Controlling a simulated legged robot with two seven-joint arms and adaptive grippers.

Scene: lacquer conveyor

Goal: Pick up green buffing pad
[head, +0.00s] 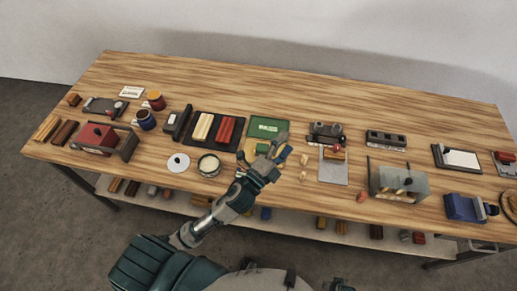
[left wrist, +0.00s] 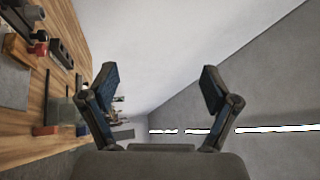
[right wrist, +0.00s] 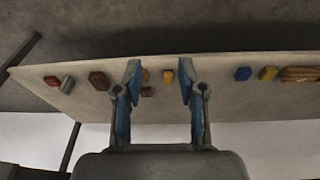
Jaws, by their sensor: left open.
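A flat green pad (head: 267,125) with a pale label lies on the wooden table, near the middle in the head view. I cannot tell for certain whether it is the buffing pad. My left gripper (head: 277,151) is just in front of it and partly covers the area at its lower right edge. In the left wrist view the left gripper (left wrist: 160,82) is open and empty, with the table off to the left. My right gripper (right wrist: 158,75) is open and empty in the right wrist view, facing the lower shelf; it is not seen in the head view.
A dark tray with cream and red bars (head: 214,128) lies left of the green pad. A round tin (head: 209,165) and white disc (head: 178,163) stand in front. A grey board (head: 333,172) and clear box (head: 398,184) are right. Several blocks lie on the lower shelf (right wrist: 220,95).

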